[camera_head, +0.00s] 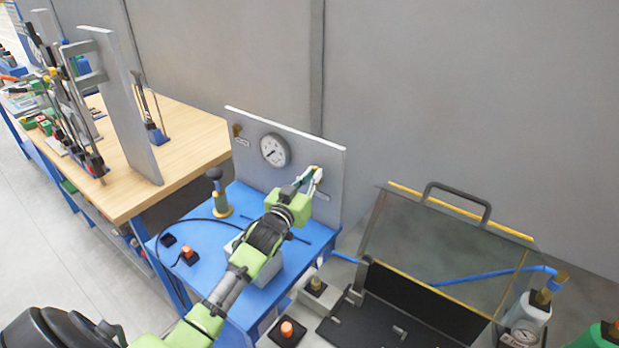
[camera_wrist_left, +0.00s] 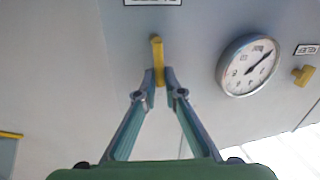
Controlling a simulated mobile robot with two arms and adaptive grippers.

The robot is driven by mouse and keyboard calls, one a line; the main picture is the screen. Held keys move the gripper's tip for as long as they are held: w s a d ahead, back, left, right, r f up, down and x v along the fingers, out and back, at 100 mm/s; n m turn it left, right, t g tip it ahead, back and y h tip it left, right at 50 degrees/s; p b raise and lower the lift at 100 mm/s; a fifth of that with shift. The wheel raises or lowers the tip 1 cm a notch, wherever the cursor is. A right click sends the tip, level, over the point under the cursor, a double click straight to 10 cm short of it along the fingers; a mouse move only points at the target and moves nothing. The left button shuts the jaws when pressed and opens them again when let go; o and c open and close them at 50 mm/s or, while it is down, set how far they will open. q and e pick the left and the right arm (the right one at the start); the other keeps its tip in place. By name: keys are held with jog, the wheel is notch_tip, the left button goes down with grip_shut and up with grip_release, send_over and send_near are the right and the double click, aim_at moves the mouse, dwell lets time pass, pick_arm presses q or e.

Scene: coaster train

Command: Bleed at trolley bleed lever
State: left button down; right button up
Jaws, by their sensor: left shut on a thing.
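The grey upright panel (camera_head: 333,205) on the blue trolley (camera_head: 196,238) carries the bleed lever, a small yellow handle (camera_wrist_left: 156,48). Its yellow also shows at the fingertips in the head view (camera_head: 314,168). My left gripper (camera_head: 314,178) reaches the right part of the panel. In the wrist view its fingertips (camera_wrist_left: 159,77) are closed around the lower end of the yellow lever, whose upper part sticks out beyond them. A round white gauge (camera_head: 274,150) is on the panel, with a second yellow fitting (camera_wrist_left: 303,73) beyond it. My right gripper is out of view.
An open case with a clear lid (camera_head: 440,245) stands to the right, with a blue hose and a gauge-topped bottle (camera_head: 525,318) nearby. A black-knobbed handle (camera_head: 217,190) stands on the trolley. A wooden workbench (camera_head: 190,128) with upright boards is at left.

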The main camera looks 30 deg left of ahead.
pick_arm(q)
jog(key=shift+d+f+m, duration=0.15)
jog(key=shift+d+m, duration=0.05)
jog(key=shift+m, duration=0.3)
jog(key=c, duration=2.1)
grip_release()
jog(key=shift+c, duration=0.2)
jog(key=s+d, duration=0.1)
jog(key=s, duration=1.1)
jog(key=shift+d, duration=0.2)
